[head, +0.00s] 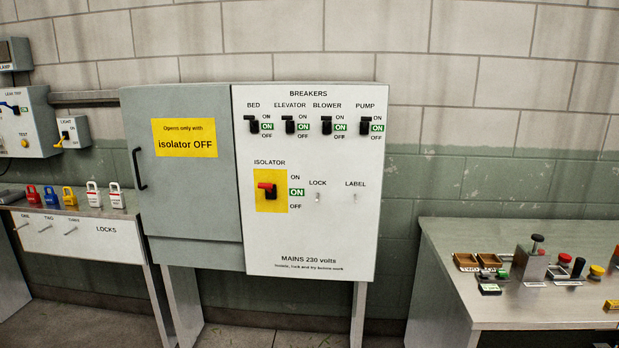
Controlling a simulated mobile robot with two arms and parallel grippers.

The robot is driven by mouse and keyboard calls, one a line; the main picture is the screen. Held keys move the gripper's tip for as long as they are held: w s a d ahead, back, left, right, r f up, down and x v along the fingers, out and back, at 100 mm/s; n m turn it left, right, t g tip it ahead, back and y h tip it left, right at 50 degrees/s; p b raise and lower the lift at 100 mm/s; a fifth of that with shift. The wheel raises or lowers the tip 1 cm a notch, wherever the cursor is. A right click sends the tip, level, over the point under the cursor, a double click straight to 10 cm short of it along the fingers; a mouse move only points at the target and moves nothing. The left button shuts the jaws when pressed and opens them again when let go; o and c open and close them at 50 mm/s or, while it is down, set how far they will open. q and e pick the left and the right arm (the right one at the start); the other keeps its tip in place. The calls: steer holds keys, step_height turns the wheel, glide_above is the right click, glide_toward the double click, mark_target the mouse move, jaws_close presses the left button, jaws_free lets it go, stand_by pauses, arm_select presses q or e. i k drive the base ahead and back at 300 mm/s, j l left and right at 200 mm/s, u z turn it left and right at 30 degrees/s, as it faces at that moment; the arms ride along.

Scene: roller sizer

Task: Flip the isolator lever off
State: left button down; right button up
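The isolator lever (267,187) is a red handle on a black base, mounted on a yellow plate (270,204) in the white breaker panel (330,230). The handle sits toward the upper part of its base. A green indicator (296,192) beside it reads ON, between printed ON above and OFF below. Neither of my grippers shows in the head view, so nothing of mine is seen touching the lever.
Several black breaker switches (290,125) sit above, their indicators reading ON. A grey cabinet door (190,215) with a black handle is shut at left. A locks table (130,212) stands left, a parts table (500,313) right. Floor shows below.

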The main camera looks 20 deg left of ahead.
mark_target(268, 187)
steer(key=i+l+u, duration=0.5)
steer(key=i, duration=0.4)
steer(key=i+l+u, duration=0.5)
steer(key=i+l, duration=0.25)
steer(key=i, duration=0.1)
